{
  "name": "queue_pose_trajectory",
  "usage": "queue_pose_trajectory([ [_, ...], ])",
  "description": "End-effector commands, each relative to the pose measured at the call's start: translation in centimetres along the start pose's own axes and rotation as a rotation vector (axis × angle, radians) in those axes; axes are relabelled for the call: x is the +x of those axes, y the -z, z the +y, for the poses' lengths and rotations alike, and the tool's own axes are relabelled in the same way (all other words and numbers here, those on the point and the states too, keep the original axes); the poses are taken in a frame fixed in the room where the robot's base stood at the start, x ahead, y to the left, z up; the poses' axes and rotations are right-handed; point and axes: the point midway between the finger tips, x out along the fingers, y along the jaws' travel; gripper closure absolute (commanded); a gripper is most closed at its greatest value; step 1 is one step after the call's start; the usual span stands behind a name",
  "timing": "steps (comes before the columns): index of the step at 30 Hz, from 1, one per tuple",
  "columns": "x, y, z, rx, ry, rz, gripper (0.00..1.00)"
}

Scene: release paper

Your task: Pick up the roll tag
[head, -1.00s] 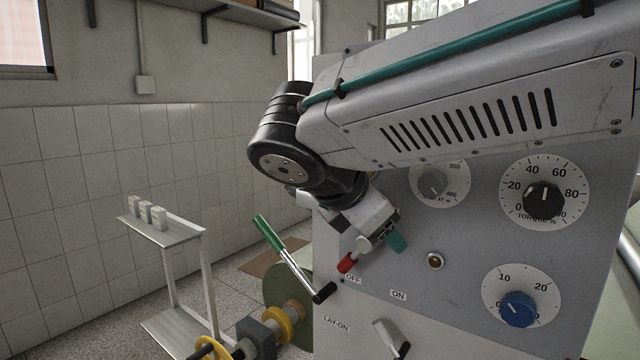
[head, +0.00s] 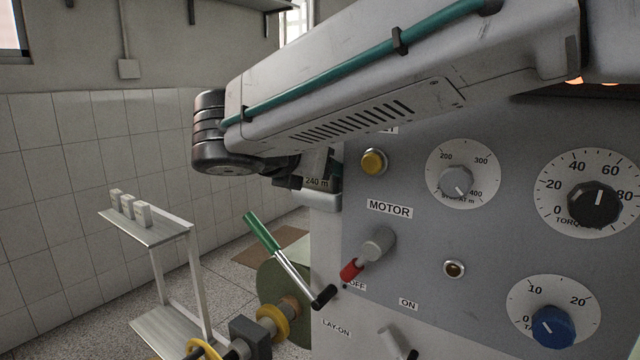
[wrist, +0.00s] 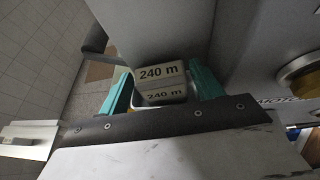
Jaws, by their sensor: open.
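The grey machine panel (head: 420,240) with knobs and a red-tipped motor switch (head: 368,255) stands close on the right. A green-handled crank (head: 288,258) sticks out below. A small stand (head: 150,236) at left bears three white blocks (head: 130,206).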

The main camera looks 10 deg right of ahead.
Motion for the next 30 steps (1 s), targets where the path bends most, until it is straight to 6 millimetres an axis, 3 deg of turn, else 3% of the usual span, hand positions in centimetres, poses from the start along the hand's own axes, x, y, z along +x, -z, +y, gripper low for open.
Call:
queue_pose_trajectory([
  [7, 0.1, 0.1, 0.1, -0.001, -0.003, 0.0, 0.35],
  [11, 0.1, 0.1, 0.1, -0.001, -0.003, 0.0, 0.68],
  [23, -0.2, -0.2, 0.1, 0.0, -0.003, 0.0, 0.68],
  [30, -1.4, -2.3, 0.2, 0.002, -0.004, 0.0, 0.68],
])
